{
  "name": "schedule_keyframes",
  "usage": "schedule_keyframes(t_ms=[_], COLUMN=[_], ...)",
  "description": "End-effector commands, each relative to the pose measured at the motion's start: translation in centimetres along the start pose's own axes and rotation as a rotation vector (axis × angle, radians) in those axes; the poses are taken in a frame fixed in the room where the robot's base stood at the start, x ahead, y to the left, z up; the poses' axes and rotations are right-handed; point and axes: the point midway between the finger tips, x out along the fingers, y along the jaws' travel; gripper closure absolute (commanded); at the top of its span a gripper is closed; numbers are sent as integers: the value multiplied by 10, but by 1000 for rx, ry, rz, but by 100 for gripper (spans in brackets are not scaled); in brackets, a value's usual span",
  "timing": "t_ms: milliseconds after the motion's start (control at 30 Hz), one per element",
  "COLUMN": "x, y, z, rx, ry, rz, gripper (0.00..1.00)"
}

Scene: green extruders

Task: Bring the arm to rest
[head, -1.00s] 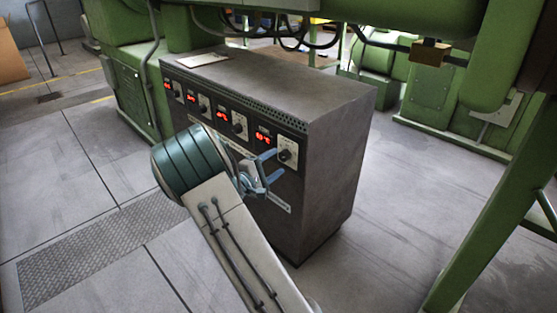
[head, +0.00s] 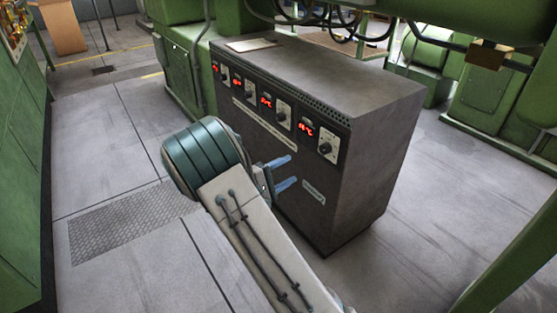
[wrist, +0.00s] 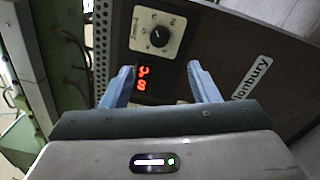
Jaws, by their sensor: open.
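My gripper (head: 292,172) is open and empty, with two blue fingers. In the head view it is in front of the dark control cabinet (head: 375,150), below and left of the rightmost knob (head: 326,148). In the wrist view the gripper (wrist: 160,70) faces the cabinet panel, with a knob (wrist: 158,37) on its pale plate beyond the fingertips. A red digital display (wrist: 143,78) shows between the fingers. No contact with the knob is visible. My arm hides part of the cabinet's lower front.
More knobs and red displays (head: 266,102) line the cabinet front. A paper-like sheet (head: 252,44) lies on its top. Green machinery (head: 185,75) stands behind and right, with a green beam (head: 515,260) at lower right. Grey floor (head: 110,150) is clear at left.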

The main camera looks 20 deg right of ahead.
Motion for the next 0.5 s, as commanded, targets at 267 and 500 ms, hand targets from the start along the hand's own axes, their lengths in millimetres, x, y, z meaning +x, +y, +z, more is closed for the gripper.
schedule_keyframes(t_ms=[267, 500], x=[8, 18], y=[19, 68], z=[26, 119], rx=[13, 62], ry=[-42, -169], rz=[-81, -421], gripper=[45, 45])
